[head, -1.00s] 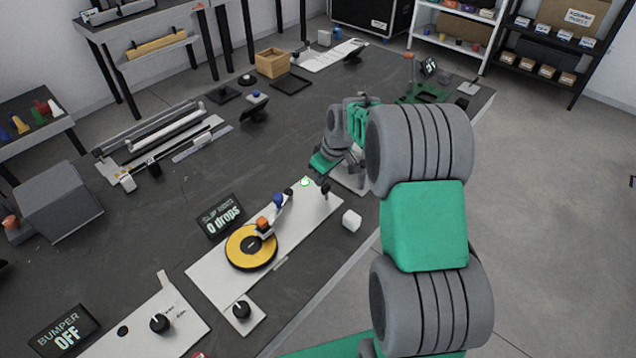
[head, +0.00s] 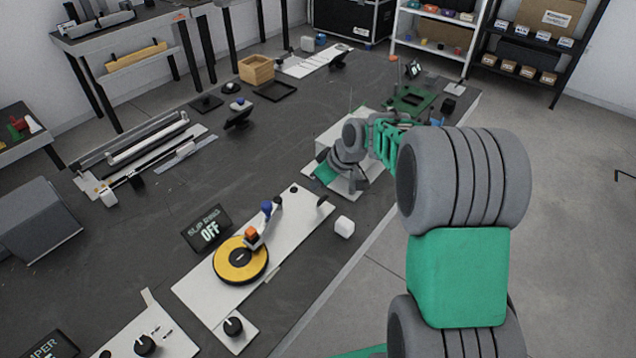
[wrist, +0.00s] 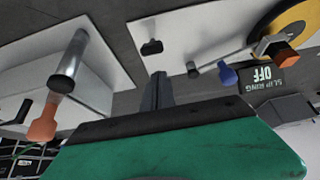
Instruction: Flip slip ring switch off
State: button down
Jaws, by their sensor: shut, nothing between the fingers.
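The slip ring plate (head: 300,213) lies on the dark bench in the head view, with a yellow disc (head: 240,262) and a dark switch lever (head: 323,200) near its far right end. The lever also shows as a small dark piece in the wrist view (wrist: 152,47). The slip ring display (head: 207,229) reads "OFF", also in the wrist view (wrist: 262,80). My gripper (wrist: 158,80) is shut and empty, its fingers apart from the lever. In the head view my gripper (head: 322,168) is beyond the plate's far end, its fingertips hard to make out.
A white cube (head: 344,225) sits beside the plate near the bench edge. A second plate with a metal cylinder and an orange-tipped handle (wrist: 45,122) is close to my gripper in the wrist view. A black knob (head: 233,326) stands at the plate's near end.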

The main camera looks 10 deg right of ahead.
notch_tip(320, 180, up, 2)
jog(key=w+a, duration=0.2)
jog(key=w, duration=0.1)
jog(key=s+d+r, duration=0.4)
jog(key=s+r, duration=0.1)
jog(key=r, duration=0.1)
jog(key=shift+s+r, duration=0.25)
jog(key=shift+r, duration=0.15)
